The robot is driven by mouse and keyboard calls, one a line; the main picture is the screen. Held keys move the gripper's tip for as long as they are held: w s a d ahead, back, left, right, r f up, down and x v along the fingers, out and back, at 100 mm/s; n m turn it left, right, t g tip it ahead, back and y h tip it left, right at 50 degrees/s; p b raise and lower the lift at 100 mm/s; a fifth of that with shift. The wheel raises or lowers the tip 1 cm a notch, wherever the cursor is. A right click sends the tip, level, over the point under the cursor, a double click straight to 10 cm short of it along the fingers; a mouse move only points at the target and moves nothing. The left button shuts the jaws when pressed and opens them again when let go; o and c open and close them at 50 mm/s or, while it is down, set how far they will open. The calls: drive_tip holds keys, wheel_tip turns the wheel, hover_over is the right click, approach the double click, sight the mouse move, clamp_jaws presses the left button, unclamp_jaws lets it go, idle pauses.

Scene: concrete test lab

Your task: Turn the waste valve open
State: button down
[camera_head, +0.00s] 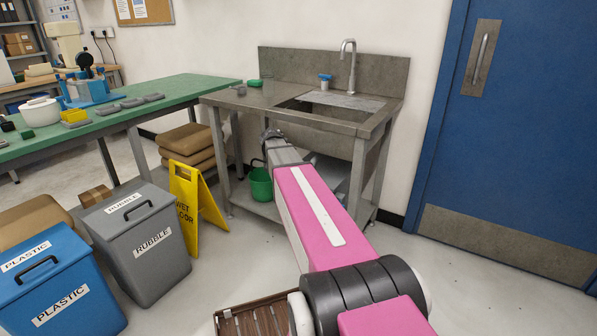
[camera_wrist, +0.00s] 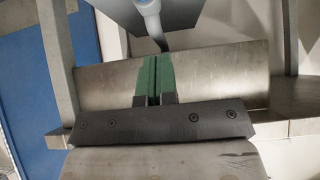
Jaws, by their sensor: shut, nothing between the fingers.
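In the wrist view, my gripper (camera_wrist: 155,80) has its two green-tipped fingers pressed together with nothing between them. A pale grey-blue pipe (camera_wrist: 147,8) comes down from a grey surface at the top edge. A dark narrow piece (camera_wrist: 161,45) at its end lies just beyond the fingertips; it may be the valve handle, but I cannot tell its setting or whether the fingers touch it. In the head view, my pink arm reaches to the front of the steel sink unit (camera_head: 392,117). The waste valve and my fingertips are hidden there by my arm and the sink.
A green bucket (camera_head: 261,185) stands on the sink's lower shelf, left of my arm. Sink legs stand on both sides. A yellow wet-floor sign (camera_head: 186,208) and a grey rubble bin (camera_head: 148,247) are at left. Floor before the blue door (camera_head: 522,130) is clear.

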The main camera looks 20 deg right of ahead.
drive_tip(key=shift+f, duration=0.1)
drive_tip(key=s+a+f+x, duration=0.1)
drive_tip(key=f+x, duration=0.1)
drive_tip(key=x, duration=1)
drive_tip(key=shift+f, duration=0.25)
drive_tip(key=shift+w+a+f+n+g+h, duration=0.3)
drive_tip(key=shift+n+g+h, duration=0.1)
drive_tip(key=shift+g+h, duration=0.2)
idle(0.5)
drive_tip(key=f+n+g+h, duration=0.1)
drive_tip(key=n+g+h, duration=0.1)
drive_tip(key=f+n+g+h, duration=0.2)
drive_tip(key=h, duration=0.1)
drive_tip(key=f+n+g+h, duration=0.1)
drive_tip(key=n+g+h, duration=0.1)
drive_tip(key=h, duration=0.1)
drive_tip(key=shift+w+a+f+n, duration=0.2)
drive_tip(key=shift+w+f+n, duration=0.1)
drive_tip(key=shift+f, duration=0.1)
idle(0.3)
